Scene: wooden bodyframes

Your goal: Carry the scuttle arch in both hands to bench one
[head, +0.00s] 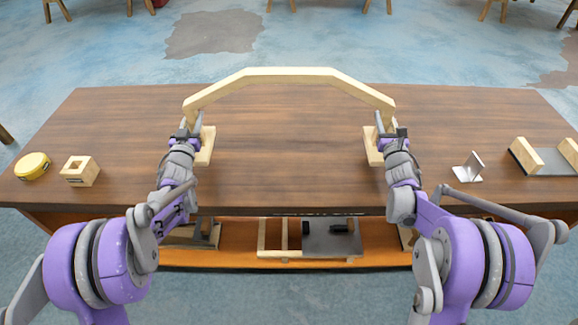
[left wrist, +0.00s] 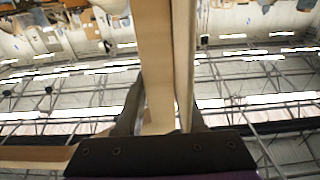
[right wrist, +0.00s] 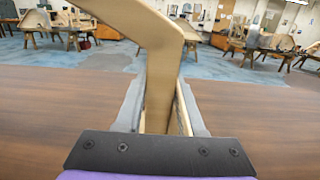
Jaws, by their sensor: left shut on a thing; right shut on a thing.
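The scuttle arch (head: 290,73) is a pale wooden arch with a flat top, sloping shoulders and a leg at each end. It spans above the middle of the brown bench (head: 285,180). My left gripper (head: 191,124) is shut on its left leg, which shows between the fingers in the left wrist view (left wrist: 157,60). My right gripper (head: 386,124) is shut on its right leg, which shows in the right wrist view (right wrist: 160,90). Pale foot plates (head: 206,147) lie beside the grippers. I cannot tell whether they touch the bench top.
A yellow round tin (head: 32,166) and a wooden block with a square hole (head: 80,171) sit at the bench's left end. A metal angle piece (head: 469,168) and a wooden-ended fixture (head: 545,157) sit at the right. A low shelf (head: 385,255) holds several parts.

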